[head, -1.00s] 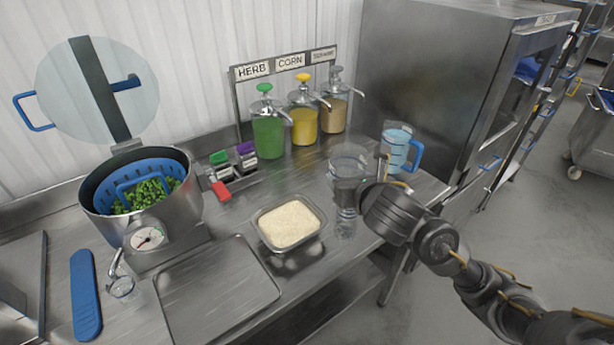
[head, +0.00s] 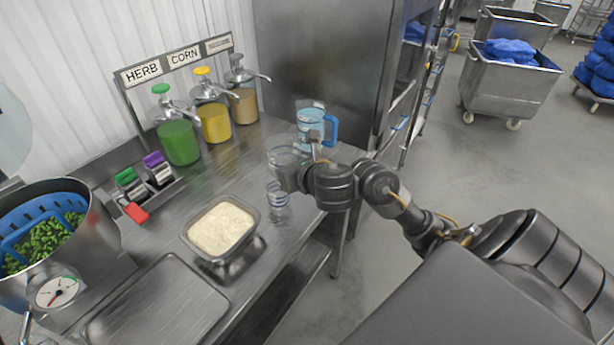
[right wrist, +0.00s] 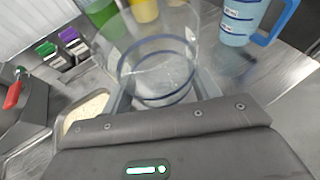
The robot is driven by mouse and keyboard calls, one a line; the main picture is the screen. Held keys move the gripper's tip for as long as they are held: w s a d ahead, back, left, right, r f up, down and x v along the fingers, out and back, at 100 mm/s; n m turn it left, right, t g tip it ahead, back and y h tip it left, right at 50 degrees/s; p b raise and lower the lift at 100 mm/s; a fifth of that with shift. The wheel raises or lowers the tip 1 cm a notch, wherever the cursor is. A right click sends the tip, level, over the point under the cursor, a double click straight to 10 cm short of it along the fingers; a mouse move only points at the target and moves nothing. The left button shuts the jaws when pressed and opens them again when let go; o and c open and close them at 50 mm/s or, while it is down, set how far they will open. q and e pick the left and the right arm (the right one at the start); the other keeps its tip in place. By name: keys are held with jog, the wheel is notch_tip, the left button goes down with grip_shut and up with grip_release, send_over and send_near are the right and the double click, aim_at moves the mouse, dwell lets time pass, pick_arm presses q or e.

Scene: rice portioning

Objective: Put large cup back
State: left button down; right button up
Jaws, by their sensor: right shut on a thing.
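The large cup (head: 284,149) is clear with blue rings. My right gripper (head: 288,174) is shut on it and holds it near the right end of the steel counter. The right wrist view shows the cup (right wrist: 158,62) from above between the fingers, and it looks empty. I cannot tell whether its base touches anything. A smaller clear cup (head: 278,206) is just in front of and below the gripper in the head view. My left gripper is not in view.
A blue-handled measuring jug (head: 311,118) stands close behind the large cup. Several pump dispensers (head: 214,124) stand at the back. A rice tray (head: 222,229) sits to the left, with a pot of greens (head: 88,245) further left. A tall steel cabinet (head: 320,50) rises behind.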

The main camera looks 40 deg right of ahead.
jog(key=w+d+f+b, duration=0.1)
jog(key=w+d+f, duration=0.1)
jog(key=d+f, duration=0.1)
jog(key=w+d+f+b, duration=0.1)
jog(key=w+d+f, duration=0.1)
jog(key=d+f, duration=0.1)
jog(key=w+d+f+b, duration=0.1)
jog(key=w+d+f, duration=0.1)
jog(key=d, duration=0.3)
jog(key=shift+w+d+f, duration=0.15)
jog(key=shift+w+f, duration=0.1)
jog(key=shift+f, duration=0.25)
jog(key=shift+w+d+f, duration=0.1)
jog(key=shift+d+f, duration=0.15)
jog(key=shift+f, duration=0.05)
notch_tip(320, 180, down, 3)
jog(key=shift+w+d, duration=0.1)
jog(key=shift+d, duration=0.05)
jog(key=shift+f, duration=0.2)
